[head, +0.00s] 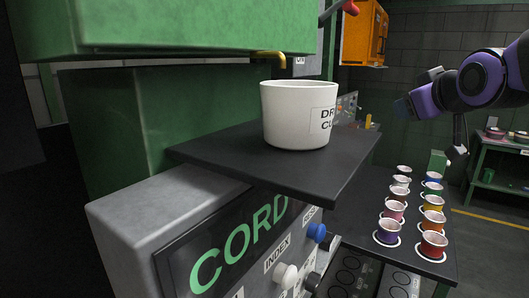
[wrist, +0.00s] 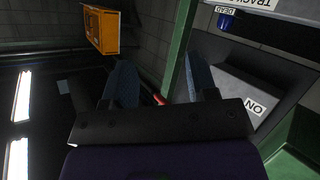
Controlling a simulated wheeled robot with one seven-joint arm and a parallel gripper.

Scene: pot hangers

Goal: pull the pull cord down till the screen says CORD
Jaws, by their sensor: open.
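The screen (head: 238,245) on the grey front panel shows CORD in green letters. My gripper (head: 411,92) is at the right of the head view, in the air with its fingers apart, pointing left. In the wrist view both dark blue-grey fingers are spread, with nothing held between them. A small red piece (wrist: 159,99) shows in the gap beyond the fingers; I cannot tell what it belongs to. I cannot make out a pull cord for certain in either view.
Several coloured cups stand in two rows on a dark tray (head: 350,205). An orange box (head: 362,32) is on the back wall. A green table (head: 500,150) stands far right.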

